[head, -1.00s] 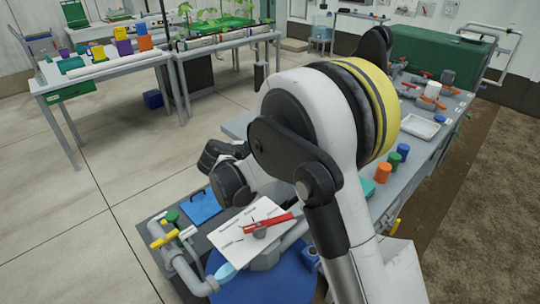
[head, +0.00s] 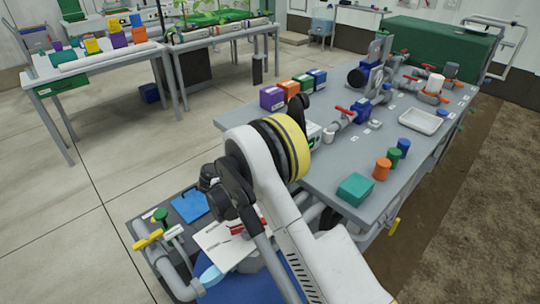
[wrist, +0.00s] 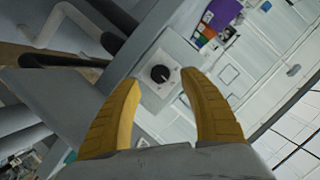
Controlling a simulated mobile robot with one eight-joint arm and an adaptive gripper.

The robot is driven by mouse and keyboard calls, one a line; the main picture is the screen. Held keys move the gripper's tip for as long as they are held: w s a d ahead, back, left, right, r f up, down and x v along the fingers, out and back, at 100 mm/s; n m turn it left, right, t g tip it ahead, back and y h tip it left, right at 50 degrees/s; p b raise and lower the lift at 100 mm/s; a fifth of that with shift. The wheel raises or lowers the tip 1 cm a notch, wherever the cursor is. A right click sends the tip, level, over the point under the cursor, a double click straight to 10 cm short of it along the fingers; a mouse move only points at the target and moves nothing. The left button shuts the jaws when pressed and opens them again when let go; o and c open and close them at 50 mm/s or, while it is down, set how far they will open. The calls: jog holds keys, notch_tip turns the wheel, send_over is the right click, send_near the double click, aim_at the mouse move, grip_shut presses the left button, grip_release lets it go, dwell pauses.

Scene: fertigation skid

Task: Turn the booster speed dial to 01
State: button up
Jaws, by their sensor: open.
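A round black dial (wrist: 160,73) with a pale pointer mark sits on a light grey square plate (wrist: 150,92) in the wrist view. It appears between and beyond the fingertips. Marks around it are too small to read, so its setting cannot be told. My gripper (wrist: 160,80) is open, its two yellow fingers spread either side of the dial in the picture, with nothing between them. Contact with the dial does not show. In the head view my arm hides the gripper's fingers, and I cannot make out the dial there.
The grey bench holds purple, orange, green and blue boxes (head: 288,92), a red-handled valve (head: 346,111), a teal box (head: 355,189), an orange cylinder (head: 381,169) and a white tray (head: 423,121). Pipes with a yellow handle (head: 147,239) stand at lower left. Floor at left is open.

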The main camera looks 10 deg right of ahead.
jog(key=b+x, duration=0.1)
jog(key=x, duration=0.4)
jog(key=shift+w+d, duration=0.1)
jog(key=shift+w, duration=0.05)
grip_shut()
